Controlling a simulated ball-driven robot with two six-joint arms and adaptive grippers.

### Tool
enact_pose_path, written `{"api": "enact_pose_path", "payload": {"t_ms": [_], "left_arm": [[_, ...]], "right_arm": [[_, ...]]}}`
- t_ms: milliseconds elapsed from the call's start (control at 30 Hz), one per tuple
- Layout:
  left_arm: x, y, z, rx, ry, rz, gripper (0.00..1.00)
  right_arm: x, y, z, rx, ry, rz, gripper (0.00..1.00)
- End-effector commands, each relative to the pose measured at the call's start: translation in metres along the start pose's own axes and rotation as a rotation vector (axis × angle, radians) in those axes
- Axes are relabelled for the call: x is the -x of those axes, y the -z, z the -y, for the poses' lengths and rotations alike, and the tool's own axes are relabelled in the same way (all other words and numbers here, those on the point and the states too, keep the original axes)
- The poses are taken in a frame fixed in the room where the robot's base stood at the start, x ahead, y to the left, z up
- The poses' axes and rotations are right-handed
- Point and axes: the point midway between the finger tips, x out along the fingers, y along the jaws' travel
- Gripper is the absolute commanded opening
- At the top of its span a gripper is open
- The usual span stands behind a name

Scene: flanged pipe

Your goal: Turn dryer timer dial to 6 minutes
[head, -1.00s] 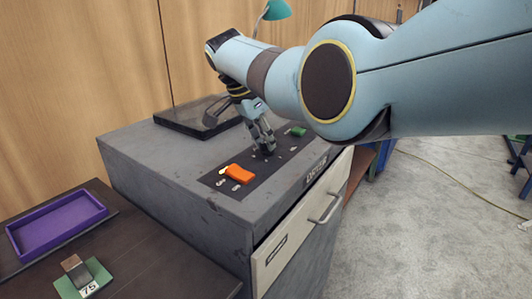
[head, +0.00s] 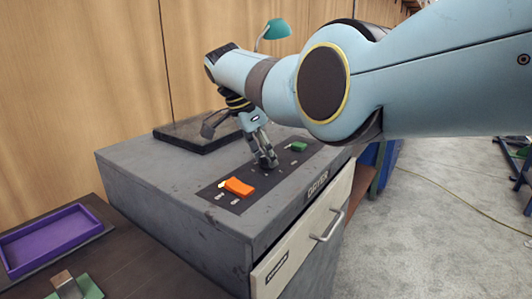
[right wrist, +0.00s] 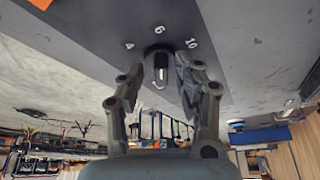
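The dark timer dial (right wrist: 158,62) shows in the right wrist view on the dryer's black panel (right wrist: 105,12). White numbers 4, 6 and 10 are printed around it, with the 6 (right wrist: 160,30) just above it in that picture. A small white mark shows at the dial's lower end. My right gripper (right wrist: 160,68) points at the panel with a finger on either side of the dial. The fingers look apart, with small gaps to the dial. My left gripper is not in view.
A dark flat slab (head: 190,135) lies behind. A purple tray (head: 50,238) sits at left. A drawer handle (head: 328,226) juts from the front.

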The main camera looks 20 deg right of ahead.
Motion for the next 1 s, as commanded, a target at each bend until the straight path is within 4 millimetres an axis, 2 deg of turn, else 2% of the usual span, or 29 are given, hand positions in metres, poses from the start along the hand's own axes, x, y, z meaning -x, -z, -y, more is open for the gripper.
{"api": "enact_pose_path", "payload": {"t_ms": [233, 367, 800, 1000], "left_arm": [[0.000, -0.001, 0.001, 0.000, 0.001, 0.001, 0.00], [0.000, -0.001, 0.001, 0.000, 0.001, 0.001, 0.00], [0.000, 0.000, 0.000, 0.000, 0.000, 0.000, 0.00], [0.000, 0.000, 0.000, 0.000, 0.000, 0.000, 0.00]], "right_arm": [[0.002, 0.001, 0.001, -0.001, 0.003, -0.001, 0.37], [0.012, 0.001, 0.001, -0.001, 0.004, -0.002, 0.37], [0.102, 0.000, 0.001, 0.000, 0.004, -0.001, 0.37], [0.119, -0.001, 0.001, 0.001, 0.001, -0.001, 0.37]]}}
